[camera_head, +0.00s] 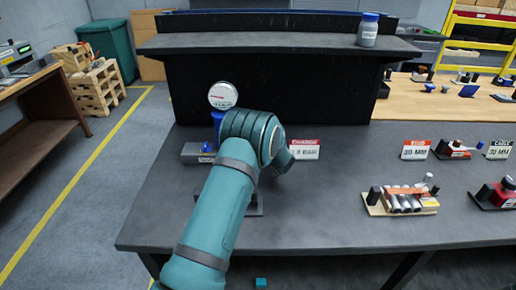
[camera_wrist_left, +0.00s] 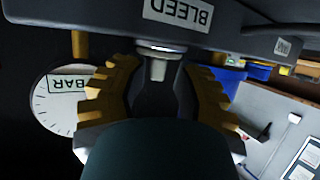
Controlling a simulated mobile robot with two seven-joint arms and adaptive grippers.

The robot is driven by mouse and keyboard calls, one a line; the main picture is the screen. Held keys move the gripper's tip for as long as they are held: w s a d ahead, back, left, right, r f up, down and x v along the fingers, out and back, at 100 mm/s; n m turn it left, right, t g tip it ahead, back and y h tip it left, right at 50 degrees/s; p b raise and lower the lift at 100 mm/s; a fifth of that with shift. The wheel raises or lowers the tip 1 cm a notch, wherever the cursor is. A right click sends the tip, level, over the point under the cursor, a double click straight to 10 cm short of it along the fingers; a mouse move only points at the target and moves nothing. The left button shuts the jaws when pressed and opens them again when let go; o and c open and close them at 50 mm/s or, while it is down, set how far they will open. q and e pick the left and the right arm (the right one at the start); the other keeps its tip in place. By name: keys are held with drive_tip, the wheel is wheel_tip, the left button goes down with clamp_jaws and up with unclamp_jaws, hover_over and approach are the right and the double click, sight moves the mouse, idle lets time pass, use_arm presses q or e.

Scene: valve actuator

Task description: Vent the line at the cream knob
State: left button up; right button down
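The valve block (camera_head: 197,154) stands on the grey bench, largely behind my left arm; a blue knob (camera_head: 206,147) shows on it. A round white gauge (camera_head: 222,95) rises behind the arm. My left gripper is hidden in the head view. In the left wrist view, my left gripper (camera_wrist_left: 157,85) has its two yellow toothed fingers spread on either side of a short pale metallic fitting (camera_wrist_left: 157,63) under the plate labelled BLEED (camera_wrist_left: 178,12). I see no finger contact with it. No cream knob can be made out clearly. My right gripper is not in view.
A red-and-white sign (camera_head: 304,149) reading BAR stands right of the arm. A rack of cylinders (camera_head: 402,203) and other small devices sit on the right. A dark shelf (camera_head: 278,46) with a bottle (camera_head: 368,29) rises behind. The bench between sign and rack is clear.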

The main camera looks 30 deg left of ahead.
use_arm(q)
drive_tip(key=shift+w+d+r, duration=0.1)
drive_tip(key=shift+w+d, duration=0.05)
drive_tip(key=shift+d, duration=0.05)
drive_tip(key=shift+d, duration=0.2)
drive_tip(key=v, duration=0.7)
drive_tip(key=shift+s, duration=0.45)
